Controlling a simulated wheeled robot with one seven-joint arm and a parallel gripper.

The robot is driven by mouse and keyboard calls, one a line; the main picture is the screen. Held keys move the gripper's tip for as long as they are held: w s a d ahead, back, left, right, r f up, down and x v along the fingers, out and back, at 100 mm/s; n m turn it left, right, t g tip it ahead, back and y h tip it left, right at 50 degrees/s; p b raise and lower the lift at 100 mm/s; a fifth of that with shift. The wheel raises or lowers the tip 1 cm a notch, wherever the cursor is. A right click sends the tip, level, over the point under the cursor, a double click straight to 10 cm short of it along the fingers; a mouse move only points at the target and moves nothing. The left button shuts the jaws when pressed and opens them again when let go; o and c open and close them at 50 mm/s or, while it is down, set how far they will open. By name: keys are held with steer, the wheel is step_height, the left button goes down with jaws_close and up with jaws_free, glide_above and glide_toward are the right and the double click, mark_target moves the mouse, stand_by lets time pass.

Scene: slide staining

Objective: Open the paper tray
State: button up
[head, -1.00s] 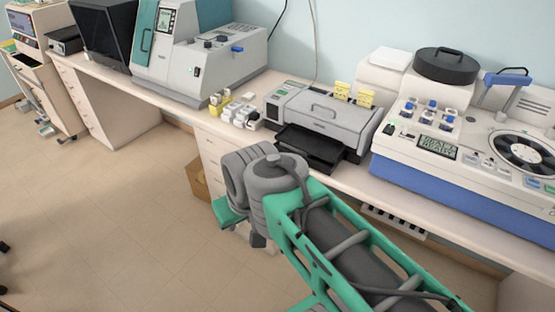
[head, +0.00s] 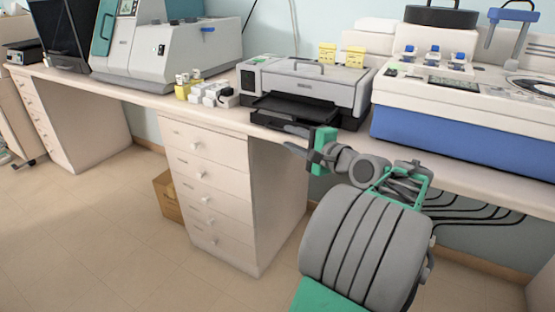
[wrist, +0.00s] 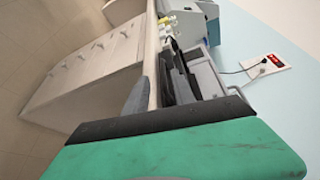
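The grey printer (head: 330,85) stands on the bench. Its black paper tray (head: 295,113) sticks out low at the front, over the bench edge; how far it is pulled out I cannot tell. The printer (wrist: 204,76) and black tray (wrist: 182,75) also show in the wrist view, turned sideways. My gripper (head: 291,140) is just in front of and below the tray, its two grey fingers apart with nothing between them. Whether the upper finger touches the tray I cannot tell. In the wrist view one grey finger shows in front of the bench edge.
Small white and yellow boxes (head: 205,92) stand left of the printer. A large white and blue machine (head: 450,125) stands close on its right. A drawer cabinet (head: 210,180) is under the bench, left of my gripper. The floor (head: 100,240) at left is clear.

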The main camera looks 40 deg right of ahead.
mark_target(278, 130)
steer(key=w, duration=0.5)
steer(key=w+d, duration=0.1)
steer(key=w, duration=0.1)
steer(key=shift+w+f+b, duration=0.15)
steer(key=shift+f+b, duration=0.05)
steer(key=shift+b, duration=0.2)
steer(key=shift+c, duration=0.2)
jaws_close()
steer(key=shift+a, duration=0.15)
stand_by(0.6)
